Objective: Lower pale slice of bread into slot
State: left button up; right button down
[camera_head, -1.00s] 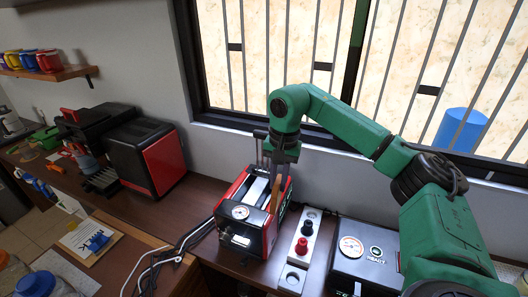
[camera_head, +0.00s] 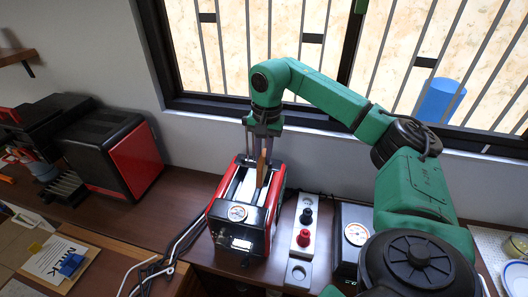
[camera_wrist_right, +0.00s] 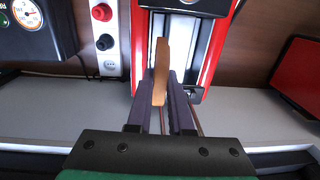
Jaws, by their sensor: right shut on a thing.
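The slice of bread (camera_head: 262,170), seen nearly edge-on with a brown crust, stands upright in my right gripper (camera_head: 262,140). In the right wrist view the slice (camera_wrist_right: 161,62) shows between the two dark fingers (camera_wrist_right: 161,112), which are shut on it. The red and black toaster (camera_head: 218,216) stands below, with a dial on its front and a pale metal top. The slice is over the right part of that top. Its lower edge is at or near the slot; I cannot tell how far in it is. My left gripper is not in view.
A panel with a black and a red knob (camera_head: 302,240) stands right of the toaster, and a black box with a gauge (camera_head: 355,233) beyond it. Cables (camera_head: 160,268) lie at left front. A large black and red machine (camera_head: 135,158) stands further left. The wall and barred window are close behind.

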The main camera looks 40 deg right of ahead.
aim_at(264, 172)
jog(key=f+b, duration=0.3)
jog(key=f, duration=0.3)
jog(key=shift+s+f, duration=0.2)
dwell(0.6)
dwell(0.4)
jog(key=shift+c, duration=0.9)
grip_release()
